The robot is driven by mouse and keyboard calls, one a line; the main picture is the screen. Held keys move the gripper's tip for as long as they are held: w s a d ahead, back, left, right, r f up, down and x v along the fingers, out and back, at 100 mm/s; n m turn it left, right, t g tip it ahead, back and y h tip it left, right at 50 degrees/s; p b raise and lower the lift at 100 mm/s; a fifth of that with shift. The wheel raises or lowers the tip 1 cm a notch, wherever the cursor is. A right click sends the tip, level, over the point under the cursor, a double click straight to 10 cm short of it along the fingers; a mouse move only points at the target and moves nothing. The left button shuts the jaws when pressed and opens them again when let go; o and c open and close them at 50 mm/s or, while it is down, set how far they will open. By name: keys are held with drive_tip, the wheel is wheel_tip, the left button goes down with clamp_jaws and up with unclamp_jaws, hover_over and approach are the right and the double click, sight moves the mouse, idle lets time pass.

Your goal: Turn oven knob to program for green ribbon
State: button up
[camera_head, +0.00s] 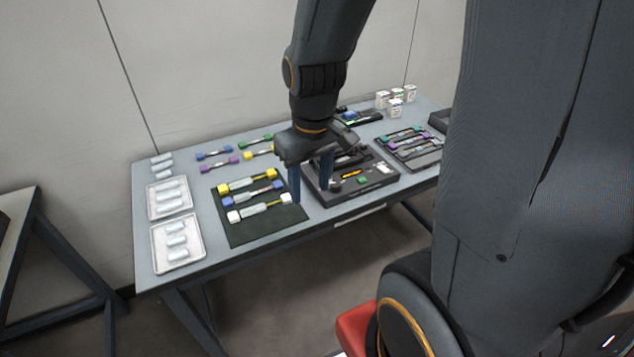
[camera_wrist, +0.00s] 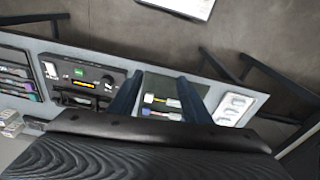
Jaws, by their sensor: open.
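The oven is a black box (camera_head: 377,187) on the table with an orange-yellow display, a green patch and a dark round knob (camera_head: 336,187) on its top. In the wrist view the oven (camera_wrist: 97,68) is left of my fingers, and its knob (camera_wrist: 107,79) is near the left finger. My gripper (camera_head: 311,195) is open and empty, fingers pointing down over the oven's left side and the mat's edge. It also shows in the wrist view (camera_wrist: 159,76). The fingers appear apart from the knob. The knob's pointer and the display text are too small to read.
A dark mat (camera_head: 287,217) with several ribbon pieces lies left of the oven. Two white trays (camera_head: 183,256) sit at the table's left end. A dark rack (camera_head: 425,161) of coloured pieces stands to the right, with small white boxes (camera_head: 396,107) behind. A green-ended piece (camera_head: 268,138) lies behind the mat.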

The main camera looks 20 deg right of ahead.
sight(336, 183)
drive_tip(key=w+d+f+n, duration=0.1)
drive_tip(key=w+d+n, duration=0.1)
drive_tip(key=w+d, duration=0.2)
drive_tip(key=w+d+f+n+b, duration=0.1)
drive_tip(key=w+d+f+n, duration=0.1)
drive_tip(key=w+d+n, duration=0.1)
drive_tip(key=w+d+f+n+g, duration=0.1)
drive_tip(key=w+d+f+n, duration=0.1)
drive_tip(key=w+d, duration=0.3)
drive_tip(key=shift+d+f+n, duration=0.25)
drive_tip(key=shift+d+n, duration=0.05)
drive_tip(key=shift+d, duration=0.1)
drive_tip(key=shift+w+d+f, duration=0.2)
drive_tip(key=shift+d, duration=0.05)
drive_tip(key=shift+f+p, duration=0.6)
drive_tip(key=shift+f, duration=3.2)
drive_tip(key=c, duration=1)
